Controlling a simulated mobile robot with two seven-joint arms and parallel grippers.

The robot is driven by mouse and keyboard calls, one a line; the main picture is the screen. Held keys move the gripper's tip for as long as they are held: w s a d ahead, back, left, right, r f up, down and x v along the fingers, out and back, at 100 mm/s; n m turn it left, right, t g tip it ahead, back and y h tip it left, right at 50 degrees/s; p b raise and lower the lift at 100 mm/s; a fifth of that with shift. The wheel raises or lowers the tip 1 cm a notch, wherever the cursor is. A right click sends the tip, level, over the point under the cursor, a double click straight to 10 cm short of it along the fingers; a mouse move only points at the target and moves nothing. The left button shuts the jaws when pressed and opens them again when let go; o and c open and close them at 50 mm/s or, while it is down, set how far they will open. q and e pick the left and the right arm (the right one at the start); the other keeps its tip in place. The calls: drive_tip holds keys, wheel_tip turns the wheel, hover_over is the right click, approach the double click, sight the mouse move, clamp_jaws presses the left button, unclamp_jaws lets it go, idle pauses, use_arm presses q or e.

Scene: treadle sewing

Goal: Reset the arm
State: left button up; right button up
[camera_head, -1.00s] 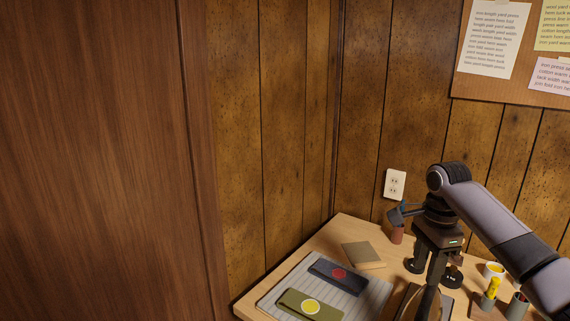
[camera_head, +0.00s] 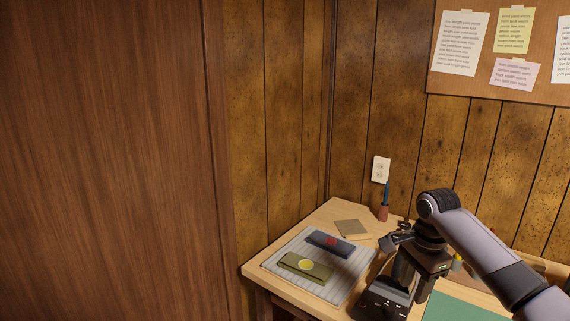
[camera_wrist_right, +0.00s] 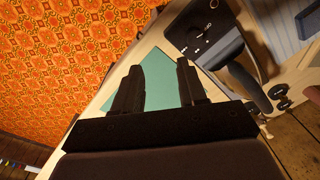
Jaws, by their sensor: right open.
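My right arm comes in from the right in the head view. Its gripper (camera_head: 413,276) points down over the desk, beside a black device with buttons (camera_head: 381,302). In the right wrist view the two dark fingers (camera_wrist_right: 158,84) stand apart with nothing between them. The teal mat (camera_wrist_right: 158,78) lies beyond them, and the black device (camera_wrist_right: 204,33) is at the upper right. My left gripper is not in view.
A striped mat (camera_head: 339,277) on the desk (camera_head: 258,268) holds a dark pouch with a red disc (camera_head: 325,239) and an olive pouch with a yellow disc (camera_head: 296,265). A tan pad (camera_head: 351,229) and a reddish cup (camera_head: 383,213) stand at the back. A brown panel is left.

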drive_tip(key=s+a+f+n+t+y+b, duration=0.1)
drive_tip(key=s+a+f+n, duration=0.2)
drive_tip(key=f, duration=0.5)
drive_tip(key=s+a+f+n+t+y, duration=0.1)
drive_tip(key=s+a+f+n+t, duration=0.2)
drive_tip(key=f, duration=0.5)
drive_tip(key=s+a+f+n+y+b, duration=0.1)
drive_tip(key=s+a+f+n, duration=0.25)
drive_tip(key=f, duration=0.45)
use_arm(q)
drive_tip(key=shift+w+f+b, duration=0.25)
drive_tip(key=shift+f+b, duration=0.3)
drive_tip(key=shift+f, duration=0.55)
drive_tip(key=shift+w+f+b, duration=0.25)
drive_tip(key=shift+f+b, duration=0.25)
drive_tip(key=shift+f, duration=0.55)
use_arm(e)
drive_tip(key=s+d+f+n+t+h, duration=0.1)
drive_tip(key=s+n+t, duration=0.4)
drive_tip(key=s, duration=1.3)
drive_tip(key=shift+s+d+f+n+t, duration=0.4)
drive_tip(key=shift+d+n, duration=0.35)
drive_tip(key=shift+n, duration=0.6)
